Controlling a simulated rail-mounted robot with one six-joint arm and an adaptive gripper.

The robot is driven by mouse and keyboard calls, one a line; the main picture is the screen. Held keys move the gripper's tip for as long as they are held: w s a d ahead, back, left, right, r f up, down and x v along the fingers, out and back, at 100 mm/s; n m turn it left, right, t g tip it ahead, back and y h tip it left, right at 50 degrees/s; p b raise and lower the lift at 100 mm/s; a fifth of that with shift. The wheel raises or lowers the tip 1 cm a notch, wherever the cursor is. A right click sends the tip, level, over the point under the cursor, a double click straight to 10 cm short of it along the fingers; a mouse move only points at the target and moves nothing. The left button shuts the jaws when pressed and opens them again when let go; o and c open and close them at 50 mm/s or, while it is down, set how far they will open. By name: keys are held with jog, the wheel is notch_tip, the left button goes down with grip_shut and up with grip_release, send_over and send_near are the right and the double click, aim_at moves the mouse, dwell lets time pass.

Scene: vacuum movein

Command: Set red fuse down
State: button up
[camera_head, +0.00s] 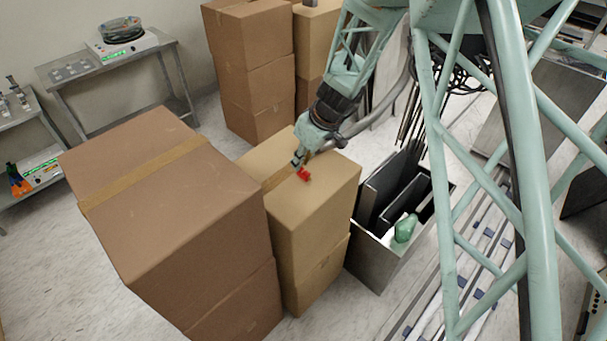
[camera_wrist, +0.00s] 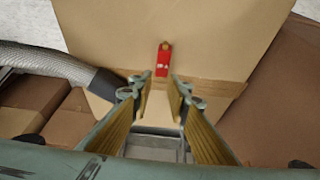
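The red fuse (camera_head: 303,174) is at the top of the smaller cardboard box (camera_head: 327,191), close to its tape strip. In the wrist view the fuse (camera_wrist: 163,59) appears flat against the cardboard, just beyond my fingertips. My gripper (camera_head: 298,161) is low over the box top, right beside the fuse. In the wrist view my gripper (camera_wrist: 161,78) is open, with a clear gap between its two fingers and nothing held between them. I cannot tell the exact height of the fingertips above the cardboard.
A larger, taller box stack (camera_head: 170,190) stands to the left. A grey open bin (camera_head: 377,261) with dark panels and a green item (camera_head: 405,228) stands to the right. More stacked boxes (camera_head: 250,75) are behind. A steel table (camera_head: 110,68) is at the back left.

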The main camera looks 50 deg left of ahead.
jog(key=shift+x, duration=1.95)
grip_shut()
jog(key=shift+r, duration=0.15)
jog(key=shift+r, duration=1.65)
jog(key=s+d+b, duration=0.1)
jog(key=s+d, duration=0.1)
jog(key=d, duration=0.2)
jog(key=s+d+r+b, duration=0.1)
jog(key=s+d+b, duration=0.1)
jog(key=d, duration=0.3)
jog(key=s+d+b, duration=0.2)
jog(key=s+d, duration=0.2)
jog(key=d, duration=0.1)
jog(key=shift+r, duration=0.2)
